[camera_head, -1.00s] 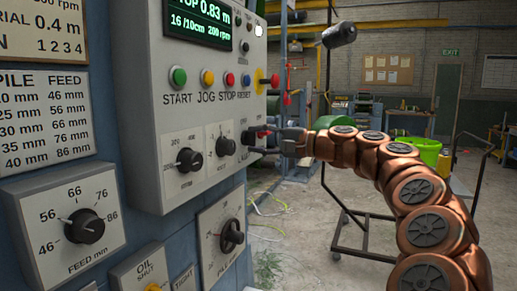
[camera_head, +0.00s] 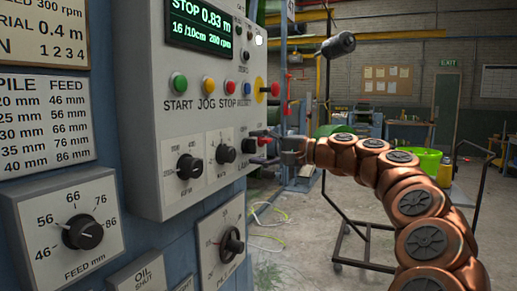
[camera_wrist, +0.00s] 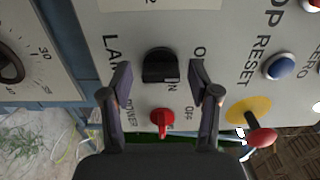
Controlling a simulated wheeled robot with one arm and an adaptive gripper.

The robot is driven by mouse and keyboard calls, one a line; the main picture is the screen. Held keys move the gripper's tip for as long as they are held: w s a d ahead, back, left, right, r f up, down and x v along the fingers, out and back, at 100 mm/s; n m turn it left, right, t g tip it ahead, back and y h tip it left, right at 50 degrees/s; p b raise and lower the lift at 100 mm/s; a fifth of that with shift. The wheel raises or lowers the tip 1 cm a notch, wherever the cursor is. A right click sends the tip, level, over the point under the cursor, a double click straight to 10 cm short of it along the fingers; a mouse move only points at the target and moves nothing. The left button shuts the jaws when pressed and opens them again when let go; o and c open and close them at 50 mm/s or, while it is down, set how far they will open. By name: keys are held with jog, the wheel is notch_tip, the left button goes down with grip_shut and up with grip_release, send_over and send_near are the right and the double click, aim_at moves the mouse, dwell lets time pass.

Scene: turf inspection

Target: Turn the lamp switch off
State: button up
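The lamp switch (camera_wrist: 160,65) is a black rotary knob on the pale control panel, with a partly covered label reading "LA…" at its left and ON lettering near it in the wrist view. My gripper (camera_wrist: 160,78) is open, with one dark finger on each side of the knob and a gap visible at both sides. In the head view my gripper (camera_head: 272,145) is at the panel's right edge, beyond the row of push buttons; its fingers largely hide the lamp switch there.
A small red switch (camera_wrist: 162,121) sits close below the knob, between my fingers. A red knob on a yellow disc (camera_wrist: 250,108) and a blue RESET button (camera_wrist: 279,66) are to the right. Other black dials (camera_head: 190,167) are on the panel.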

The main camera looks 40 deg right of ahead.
dwell(0.3)
jog(key=v, duration=1.2)
jog(key=shift+a, duration=0.1)
dwell(0.3)
